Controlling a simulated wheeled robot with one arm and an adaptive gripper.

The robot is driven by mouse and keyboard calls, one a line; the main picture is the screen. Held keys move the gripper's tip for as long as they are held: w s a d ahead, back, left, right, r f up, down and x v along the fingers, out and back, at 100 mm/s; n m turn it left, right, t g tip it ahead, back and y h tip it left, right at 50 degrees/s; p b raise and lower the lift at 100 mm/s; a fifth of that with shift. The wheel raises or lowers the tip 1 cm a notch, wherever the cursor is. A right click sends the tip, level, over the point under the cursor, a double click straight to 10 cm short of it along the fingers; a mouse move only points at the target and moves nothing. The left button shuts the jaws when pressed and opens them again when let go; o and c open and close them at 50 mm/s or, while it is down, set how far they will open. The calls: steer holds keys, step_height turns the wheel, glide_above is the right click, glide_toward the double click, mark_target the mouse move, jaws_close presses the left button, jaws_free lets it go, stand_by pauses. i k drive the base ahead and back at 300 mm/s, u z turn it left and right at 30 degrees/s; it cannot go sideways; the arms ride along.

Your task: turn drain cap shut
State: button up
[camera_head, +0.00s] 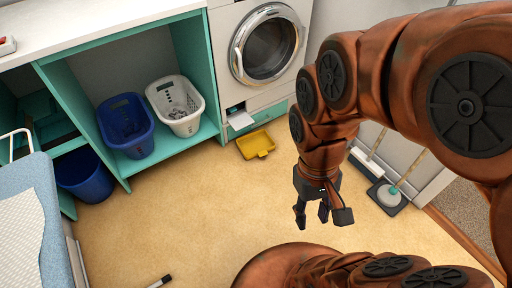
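The white washing machine (228,55) stands at the top centre, with its round door (268,48) shut. Low on its front left is a small dark opening (236,108), with a white flap (241,120) hanging open below it. The drain cap cannot be made out at this size. A yellow tray (256,144) lies on the floor just in front of the opening. My gripper (311,214) points down over the floor, to the right of the tray and nearer me. Its dark fingers are apart with nothing between them, well away from the opening.
Blue (127,124) and white (177,104) laundry baskets sit in the teal shelf at left. A blue bin (84,174) and an ironing board (44,215) are farther left. Long-handled cleaning tools (388,195) stand at right. The middle floor is mostly clear.

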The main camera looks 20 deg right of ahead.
mark_target(233, 109)
steer(key=k, duration=0.35)
steer(key=z, duration=0.85)
steer(key=i, duration=1)
steer(key=u, duration=0.45)
steer(key=i, duration=0.8)
steer(key=u, duration=0.5)
